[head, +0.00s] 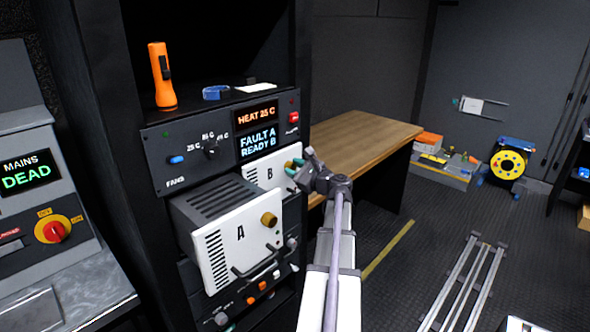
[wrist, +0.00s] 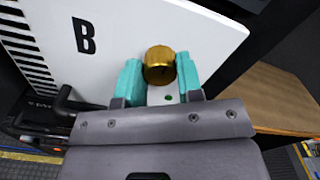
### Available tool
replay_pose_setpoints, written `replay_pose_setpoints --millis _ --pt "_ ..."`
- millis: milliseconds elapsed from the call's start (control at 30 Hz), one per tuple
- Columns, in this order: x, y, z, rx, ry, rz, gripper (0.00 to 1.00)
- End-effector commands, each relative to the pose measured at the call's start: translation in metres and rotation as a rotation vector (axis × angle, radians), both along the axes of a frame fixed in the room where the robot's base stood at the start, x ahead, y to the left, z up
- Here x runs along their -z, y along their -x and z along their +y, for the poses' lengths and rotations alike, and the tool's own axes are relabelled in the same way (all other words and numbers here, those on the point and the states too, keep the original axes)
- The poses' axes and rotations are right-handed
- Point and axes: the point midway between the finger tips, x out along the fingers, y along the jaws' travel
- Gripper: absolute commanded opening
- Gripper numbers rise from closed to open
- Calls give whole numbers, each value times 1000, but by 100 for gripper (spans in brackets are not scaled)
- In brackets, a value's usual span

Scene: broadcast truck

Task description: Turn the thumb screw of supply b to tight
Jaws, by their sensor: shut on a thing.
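Supply B (head: 259,174) has a white front panel with a black letter B. It sits in the rack, behind and to the right of supply A. Its brass thumb screw (wrist: 158,66) shows in the wrist view, near the panel's lower right edge. My gripper (head: 294,168) is at the right side of that panel. In the wrist view its two teal fingers (wrist: 159,75) stand on either side of the thumb screw and are shut on it. In the head view the screw is mostly hidden by the fingers. I see no mark that tells how tight the screw is.
Supply A (head: 219,258) sticks out of the rack to the left, with its own brass screw and a handle. A wooden desk (head: 362,137) stands to the right. An orange flashlight (head: 161,78) stands on the rack.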

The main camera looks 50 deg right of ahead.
Motion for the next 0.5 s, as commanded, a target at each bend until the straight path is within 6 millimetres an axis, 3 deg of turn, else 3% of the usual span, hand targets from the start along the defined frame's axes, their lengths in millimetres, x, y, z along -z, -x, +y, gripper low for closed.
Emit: replay_pose_setpoints --millis 133,167,400,500 --pt "0 0 0 -1 0 0 10" --pt "0 0 0 -1 0 0 35" --pt "0 0 0 0 0 0 58" --pt "0 0 0 0 1 0 59"
